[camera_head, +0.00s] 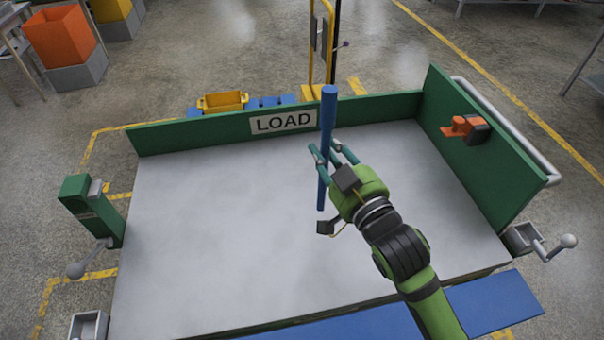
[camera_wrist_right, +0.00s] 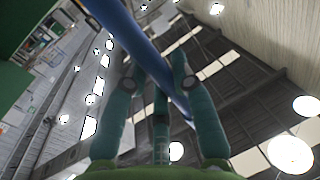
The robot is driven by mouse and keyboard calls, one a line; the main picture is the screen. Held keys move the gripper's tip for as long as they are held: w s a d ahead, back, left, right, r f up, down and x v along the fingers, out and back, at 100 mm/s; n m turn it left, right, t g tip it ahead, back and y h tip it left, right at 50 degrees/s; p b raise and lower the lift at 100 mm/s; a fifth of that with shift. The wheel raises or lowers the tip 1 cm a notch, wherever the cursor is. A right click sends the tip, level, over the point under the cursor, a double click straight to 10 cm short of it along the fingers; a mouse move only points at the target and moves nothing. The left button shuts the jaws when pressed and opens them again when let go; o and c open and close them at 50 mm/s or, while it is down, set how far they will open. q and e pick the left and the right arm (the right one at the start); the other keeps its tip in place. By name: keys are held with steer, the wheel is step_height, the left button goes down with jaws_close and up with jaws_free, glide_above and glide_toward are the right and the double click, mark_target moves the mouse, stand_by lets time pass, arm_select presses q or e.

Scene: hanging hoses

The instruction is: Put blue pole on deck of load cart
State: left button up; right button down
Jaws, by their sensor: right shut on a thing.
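The blue pole (camera_head: 328,115) is held nearly upright above the load cart in the head view, its top end above the level of the LOAD sign. My right gripper (camera_head: 331,155) is shut on the blue pole around its middle. In the right wrist view, the blue pole (camera_wrist_right: 135,40) runs diagonally between the teal fingers of my right gripper (camera_wrist_right: 158,85). The grey deck (camera_head: 220,230) of the load cart is bare under the pole. I cannot tell whether the pole's lower end touches the deck. My left gripper is not in view.
Green walls (camera_head: 190,134) border the deck at the back and right. An orange-and-grey fitting (camera_head: 462,126) sits on the right wall. A green post (camera_head: 90,208) stands at the deck's left. A yellow bin (camera_head: 222,101) and a yellow frame (camera_head: 322,50) stand behind the cart.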

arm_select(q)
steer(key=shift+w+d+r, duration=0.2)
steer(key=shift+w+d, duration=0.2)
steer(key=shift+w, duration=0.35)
arm_select(e)
steer(key=w+a+f, duration=0.4)
steer(key=f, duration=0.3)
steer(key=shift+w+a+f, duration=0.25)
steer(key=shift+w+f, duration=0.15)
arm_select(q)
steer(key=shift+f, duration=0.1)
arm_select(e)
steer(key=shift+f, duration=0.15)
steer(key=c, duration=1)
jaws_free()
steer(key=shift+c, duration=0.2)
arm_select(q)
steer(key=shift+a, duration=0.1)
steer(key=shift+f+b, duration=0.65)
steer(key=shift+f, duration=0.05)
arm_select(e)
steer(key=v, duration=1.2)
